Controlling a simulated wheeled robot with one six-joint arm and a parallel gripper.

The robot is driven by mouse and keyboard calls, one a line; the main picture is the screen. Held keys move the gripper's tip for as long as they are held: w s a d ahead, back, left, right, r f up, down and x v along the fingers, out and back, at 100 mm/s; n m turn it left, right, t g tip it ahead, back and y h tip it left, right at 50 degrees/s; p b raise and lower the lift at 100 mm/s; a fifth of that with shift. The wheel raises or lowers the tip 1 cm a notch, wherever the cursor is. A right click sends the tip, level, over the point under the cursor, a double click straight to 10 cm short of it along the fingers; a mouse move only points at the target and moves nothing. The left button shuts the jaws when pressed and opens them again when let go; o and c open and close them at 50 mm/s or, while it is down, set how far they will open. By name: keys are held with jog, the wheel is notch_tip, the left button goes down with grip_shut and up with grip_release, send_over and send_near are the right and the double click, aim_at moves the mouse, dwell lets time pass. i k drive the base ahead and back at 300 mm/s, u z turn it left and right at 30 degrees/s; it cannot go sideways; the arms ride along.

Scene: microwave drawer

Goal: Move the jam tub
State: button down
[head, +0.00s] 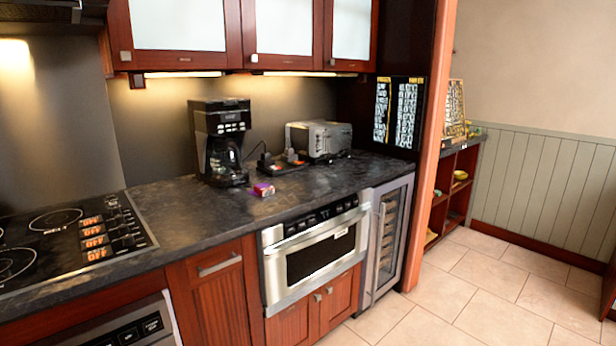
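A small purple and pink tub (263,189), which looks like the jam tub, sits on the dark stone counter (190,226). It is just right of the coffee maker's base and above the microwave drawer. It is too small in view to read any label. The microwave drawer (318,252) is steel with a dark window, built in under the counter, and its front looks closed. My gripper does not show in the head view.
A black coffee maker (221,142) and a steel toaster (319,139) stand on the counter near the back wall. A cooktop (68,238) is at the left. A glass-front cooler (387,240) stands right of the drawer. The tiled floor (490,285) at right is clear.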

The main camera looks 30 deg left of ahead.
aim_at(263, 190)
jog(key=z, duration=0.05)
jog(key=i, duration=1.7)
jog(key=u, duration=0.4)
jog(key=i, duration=0.85)
jog(key=u, duration=1.55)
jog(key=i, duration=0.9)
jog(key=u, duration=0.95)
